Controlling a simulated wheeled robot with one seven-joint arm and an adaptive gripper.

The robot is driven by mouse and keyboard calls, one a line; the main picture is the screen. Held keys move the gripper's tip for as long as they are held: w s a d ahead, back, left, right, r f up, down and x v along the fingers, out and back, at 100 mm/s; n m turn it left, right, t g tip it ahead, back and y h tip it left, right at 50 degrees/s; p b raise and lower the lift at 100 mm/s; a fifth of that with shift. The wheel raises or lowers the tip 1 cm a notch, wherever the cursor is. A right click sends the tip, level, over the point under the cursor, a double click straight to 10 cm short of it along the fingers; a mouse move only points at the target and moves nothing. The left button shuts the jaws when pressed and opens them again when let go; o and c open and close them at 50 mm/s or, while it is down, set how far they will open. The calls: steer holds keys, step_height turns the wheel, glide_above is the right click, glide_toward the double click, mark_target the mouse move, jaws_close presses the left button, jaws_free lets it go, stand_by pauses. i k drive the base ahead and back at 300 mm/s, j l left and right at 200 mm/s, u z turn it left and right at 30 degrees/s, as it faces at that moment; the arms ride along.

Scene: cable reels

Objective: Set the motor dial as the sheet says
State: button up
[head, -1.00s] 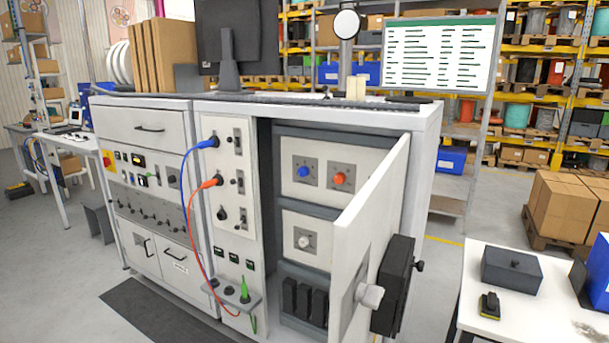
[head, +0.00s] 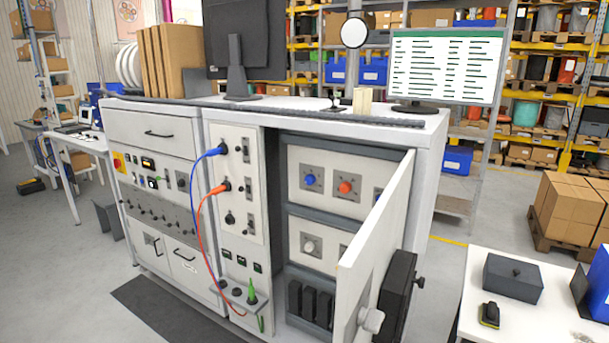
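A white and grey test cabinet (head: 160,125) stands in the middle of the head view with its right door (head: 375,245) swung open. Inside, an upper panel carries a blue dial (head: 310,180) and an orange dial (head: 345,187), with another dial partly hidden by the door. A lower panel carries a white dial (head: 309,246). Which one is the motor dial I cannot read. A screen with a sheet of text lines (head: 446,66) stands on the cabinet top; its text is too small to read. My gripper is not in view.
A blue and an orange cable (head: 205,245) hang in front of the cabinet's middle panel. A black box with a knob (head: 398,290) sits on the open door. A white table (head: 480,325) with a grey box (head: 513,278) stands at right.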

mark_target(310, 179)
steer(key=u, duration=1.65)
steer(key=i+j+u, duration=0.2)
steer(key=i+u, duration=0.5)
steer(key=i+z, duration=0.25)
steer(key=z, duration=0.15)
steer(key=i+z, duration=0.4)
steer(key=i+j+z, duration=0.1)
steer(key=z, duration=0.3)
steer(key=i+l+z, duration=0.1)
steer(key=i+z, duration=0.25)
steer(key=i+j+z, duration=0.1)
steer(key=i+z, duration=0.3)
steer(key=i, duration=0.15)
steer(key=i+j+z, duration=0.15)
steer(key=i+z, duration=0.2)
steer(key=i, duration=0.1)
